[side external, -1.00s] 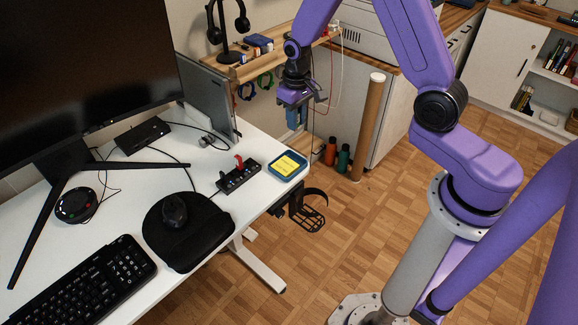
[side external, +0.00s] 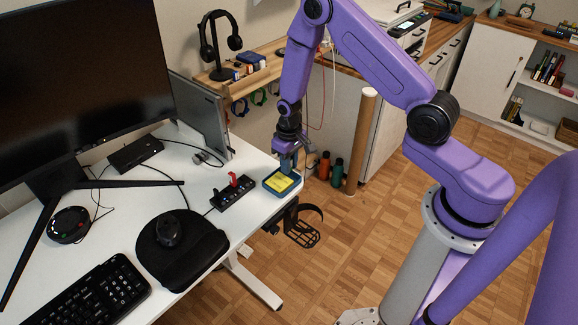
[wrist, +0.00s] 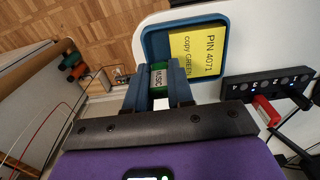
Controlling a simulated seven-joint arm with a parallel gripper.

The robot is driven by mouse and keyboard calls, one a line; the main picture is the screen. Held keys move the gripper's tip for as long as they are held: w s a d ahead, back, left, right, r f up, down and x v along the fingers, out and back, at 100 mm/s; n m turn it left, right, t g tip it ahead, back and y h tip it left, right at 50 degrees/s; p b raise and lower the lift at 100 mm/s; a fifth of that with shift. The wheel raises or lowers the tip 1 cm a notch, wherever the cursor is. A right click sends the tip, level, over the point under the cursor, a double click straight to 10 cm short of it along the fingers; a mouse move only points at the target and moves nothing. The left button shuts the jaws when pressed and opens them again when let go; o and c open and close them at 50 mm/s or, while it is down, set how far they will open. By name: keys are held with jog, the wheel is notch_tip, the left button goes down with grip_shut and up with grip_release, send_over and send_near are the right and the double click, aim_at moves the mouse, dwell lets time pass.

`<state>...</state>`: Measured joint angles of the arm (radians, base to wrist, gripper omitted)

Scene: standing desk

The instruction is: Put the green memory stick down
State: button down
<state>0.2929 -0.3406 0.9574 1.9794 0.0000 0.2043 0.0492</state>
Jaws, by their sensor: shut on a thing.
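My gripper (side external: 286,166) is low at the far edge of the small blue tray (side external: 267,185) at the desk's right corner. In the wrist view my gripper (wrist: 157,78) is shut on the green memory stick (wrist: 158,79), which has a pale label reading "MUSIC". The stick is at the left edge of the blue tray (wrist: 147,42) in that view. I cannot tell whether it touches the tray. A yellow note (wrist: 196,52) in the tray reads "PIN 4071 copy GREEN". The stick is too small to make out in the side view.
A black hub (side external: 231,194) with a red stick (side external: 233,180) in it lies left of the tray. A laptop (side external: 205,115) stands upright behind. A wooden shelf (side external: 262,77) is beyond. The desk edge drops off just right of the tray.

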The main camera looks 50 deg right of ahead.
jog(key=shift+f, duration=0.6)
jog(key=shift+f, duration=0.3)
jog(key=shift+s+f, duration=0.1)
jog(key=shift+f, duration=0.2)
jog(key=c, duration=1)
grip_release()
jog(key=shift+w+r, duration=0.2)
jog(key=shift+r, duration=0.5)
notch_tip(320, 180, up, 11)
jog(key=shift+s+r, duration=0.1)
jog(key=shift+r, duration=0.35)
